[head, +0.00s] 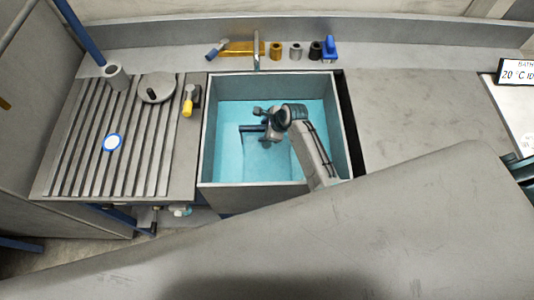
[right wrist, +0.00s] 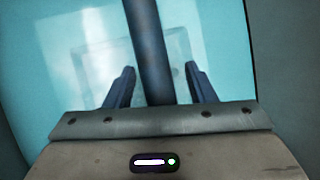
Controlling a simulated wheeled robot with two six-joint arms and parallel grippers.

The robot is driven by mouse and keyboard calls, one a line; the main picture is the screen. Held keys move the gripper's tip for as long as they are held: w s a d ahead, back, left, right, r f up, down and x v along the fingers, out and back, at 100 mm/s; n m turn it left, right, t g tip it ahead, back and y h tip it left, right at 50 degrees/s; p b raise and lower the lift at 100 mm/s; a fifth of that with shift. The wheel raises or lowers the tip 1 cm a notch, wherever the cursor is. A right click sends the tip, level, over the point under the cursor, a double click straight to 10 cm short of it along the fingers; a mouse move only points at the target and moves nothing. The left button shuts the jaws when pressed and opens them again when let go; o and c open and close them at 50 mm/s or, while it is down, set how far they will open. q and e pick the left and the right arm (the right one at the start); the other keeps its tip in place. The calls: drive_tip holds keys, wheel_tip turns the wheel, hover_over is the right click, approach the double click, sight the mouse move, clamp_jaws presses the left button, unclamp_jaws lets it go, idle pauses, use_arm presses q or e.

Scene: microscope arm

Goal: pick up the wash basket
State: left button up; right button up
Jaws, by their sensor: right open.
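The wash basket is in the sink, mostly under the blue liquid and hard to make out. A dark bar, seemingly its handle (head: 249,128), shows beside my gripper in the head view. In the right wrist view the dark bar (right wrist: 148,40) runs between the two fingers, with a faint pale square outline below it in the liquid. My right gripper (head: 266,124) is inside the sink, around the bar; it also shows in the right wrist view (right wrist: 160,69). Its fingers are open, with a gap on each side of the bar. My left gripper is not in view.
The sink's walls (head: 208,125) stand close around my right arm. A tap (head: 256,50) rises at the back, beside several small items. A ribbed drainboard (head: 85,150) is at left, with a round lid-like thing (head: 156,90). The counter (head: 420,110) right of the sink is clear.

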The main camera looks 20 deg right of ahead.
drive_tip(key=shift+f, duration=0.1)
clamp_jaws()
idle(0.3)
